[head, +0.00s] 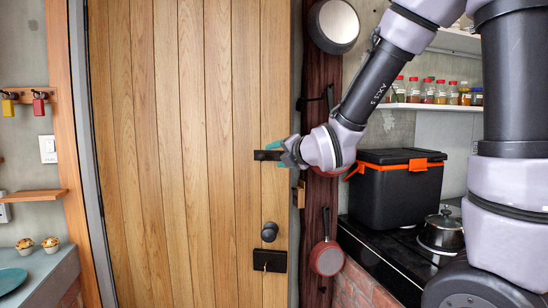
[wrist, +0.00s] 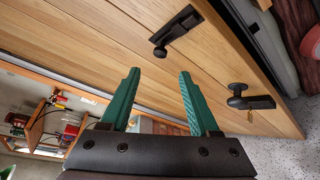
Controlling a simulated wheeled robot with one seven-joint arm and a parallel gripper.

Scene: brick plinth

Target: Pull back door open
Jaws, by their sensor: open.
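The back door (head: 165,150) is a tall door of vertical wooden planks. It shows tilted in the wrist view (wrist: 95,45), with its side edge along the right; I cannot tell if it stands ajar. A black slide bolt (head: 266,155) is on its right side, partly behind my gripper in the head view; it also shows in the wrist view (wrist: 177,30). Below it are a dark round knob (head: 269,231) and a black lock plate (head: 269,261) with a key. My gripper (wrist: 159,73) has green fingers, apart and empty, with only planks seen between them.
Right of the door, pans (head: 326,258) hang on a dark wooden post. A black box with orange trim (head: 398,190) and a pot (head: 441,232) stand on the black counter (head: 385,255). A small counter (head: 45,280) with pastries stands at the left.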

